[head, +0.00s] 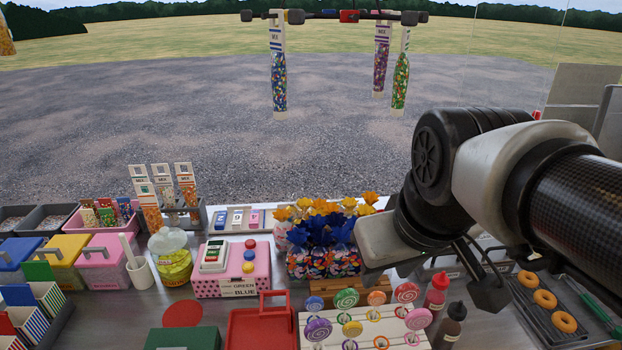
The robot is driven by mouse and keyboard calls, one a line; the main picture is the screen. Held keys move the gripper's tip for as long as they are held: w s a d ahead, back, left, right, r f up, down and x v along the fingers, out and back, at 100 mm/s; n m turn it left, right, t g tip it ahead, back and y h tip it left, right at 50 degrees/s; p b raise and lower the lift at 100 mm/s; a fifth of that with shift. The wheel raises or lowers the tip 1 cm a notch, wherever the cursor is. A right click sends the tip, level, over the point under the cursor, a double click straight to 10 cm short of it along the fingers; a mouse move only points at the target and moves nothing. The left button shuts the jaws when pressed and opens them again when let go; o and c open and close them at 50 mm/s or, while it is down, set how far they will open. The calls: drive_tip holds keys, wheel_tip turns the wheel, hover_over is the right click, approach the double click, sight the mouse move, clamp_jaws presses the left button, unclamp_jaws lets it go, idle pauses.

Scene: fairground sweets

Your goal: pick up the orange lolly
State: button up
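The orange lolly (376,298) stands in the back row of a pale lolly stand (310,342), between a green swirl lolly (346,298) and a pink one (405,292). Its round head faces up and its stick is largely hidden. A purple lolly (318,329), a yellow lolly (352,328) and a magenta lolly (418,318) stand in the front row. My gripper (487,280) is up and to the right of the stand, apart from the orange lolly. Its dark fingers are partly hidden by my arm, so its opening is unclear.
Red (438,290) and dark (449,325) sauce bottles stand just right of the lollies. A doughnut rack (560,338) lies farther right. A red tray (262,325) is at left. Sweet-filled tubes (278,80) hang from a bar above.

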drive_tip(key=w+d+f+n+g+b, duration=0.3)
drive_tip(key=w+f+n, duration=0.1)
drive_tip(key=w+n, duration=0.55)
drive_tip(key=n+g+b, duration=0.2)
drive_tip(key=n+b, duration=0.1)
drive_tip(key=n, duration=0.4)
hover_over(376, 293)
wheel_tip(376, 293, down, 7)
drive_tip(key=f, duration=1.1)
drive_tip(key=shift+w+a+f, duration=0.15)
drive_tip(key=shift+w+a, duration=0.05)
drive_tip(key=shift+a, duration=0.1)
drive_tip(key=shift+s+d+f+b, duration=0.15)
drive_tip(key=shift+f+b, duration=0.1)
drive_tip(key=shift+f, duration=1.1)
drive_tip(key=shift+d+f+b, duration=0.15)
drive_tip(key=shift+f+b, duration=0.05)
drive_tip(key=shift+f, duration=1.15)
clamp_jaws()
